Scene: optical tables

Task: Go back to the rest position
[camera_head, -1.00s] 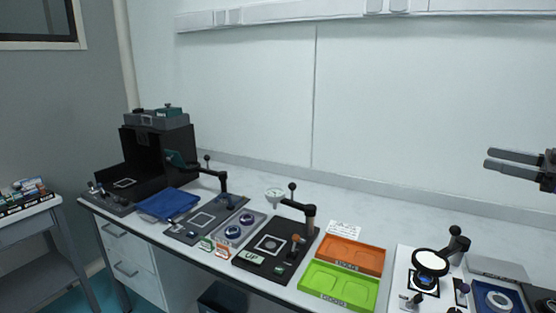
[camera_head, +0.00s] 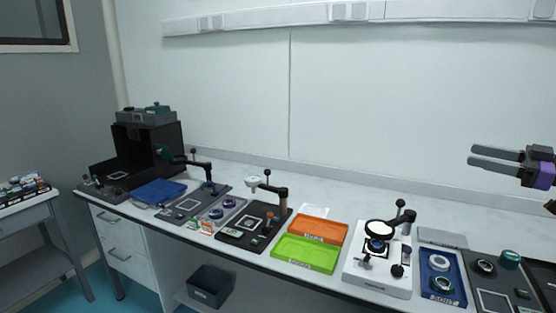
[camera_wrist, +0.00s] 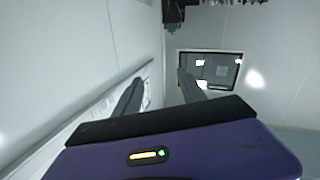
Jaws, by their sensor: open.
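My gripper (camera_head: 484,157) is in the air at the right of the head view, above the right part of the bench. Its two dark fingers point left and stand apart with nothing between them. In the wrist view the two fingers (camera_wrist: 157,88) are also apart and empty, with the wall and a dark-framed window (camera_wrist: 209,70) beyond them. My gripper touches nothing on the bench.
A grey cart (camera_head: 27,212) stands at the left.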

